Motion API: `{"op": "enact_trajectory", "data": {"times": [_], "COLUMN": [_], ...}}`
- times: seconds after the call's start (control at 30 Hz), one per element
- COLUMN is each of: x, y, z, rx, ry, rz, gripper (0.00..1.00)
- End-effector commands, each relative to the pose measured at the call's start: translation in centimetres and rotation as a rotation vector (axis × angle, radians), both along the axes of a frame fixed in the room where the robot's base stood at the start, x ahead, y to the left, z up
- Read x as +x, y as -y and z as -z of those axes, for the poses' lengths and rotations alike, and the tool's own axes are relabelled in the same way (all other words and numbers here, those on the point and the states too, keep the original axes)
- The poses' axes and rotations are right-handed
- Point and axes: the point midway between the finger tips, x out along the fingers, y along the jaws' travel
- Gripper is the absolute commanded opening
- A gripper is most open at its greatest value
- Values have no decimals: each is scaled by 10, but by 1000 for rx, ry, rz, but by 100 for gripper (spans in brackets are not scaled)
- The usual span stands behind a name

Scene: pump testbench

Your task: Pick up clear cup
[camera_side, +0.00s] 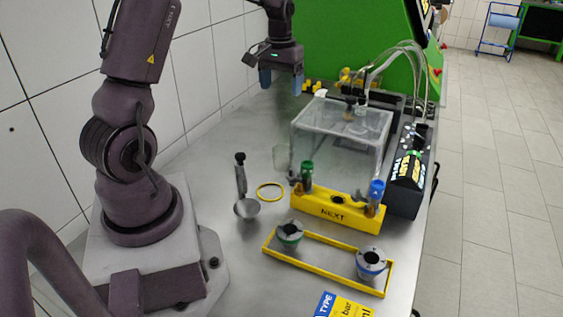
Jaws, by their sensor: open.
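A small clear cup (281,157) stands on the metal table, just left of the transparent tank. It is see-through and its outline is faint. My gripper (281,84) is in the air above the back part of the table, higher in the picture than the cup and apart from it. Its two blue fingertips point down with a gap between them, open and empty.
The clear tank (338,148) stands behind a yellow NEXT block (335,212). A yellow ring (270,199) and a metal tool with an upright handle (241,180) are in front. A yellow frame (325,284) holds two round parts. A black box (405,185) stands right.

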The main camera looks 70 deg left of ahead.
Motion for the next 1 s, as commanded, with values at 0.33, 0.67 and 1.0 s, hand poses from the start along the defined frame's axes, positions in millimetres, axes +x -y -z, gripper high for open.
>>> {"op": "enact_trajectory", "data": {"times": [0.33,0.67,1.0], "x": [0,-1,1], "y": [-2,-1,-2], "z": [45,106,153], "rx": [-11,-11,-7], "ry": [-3,-3,3], "rz": [-451,-447,-446], "gripper": [78,78,78]}}
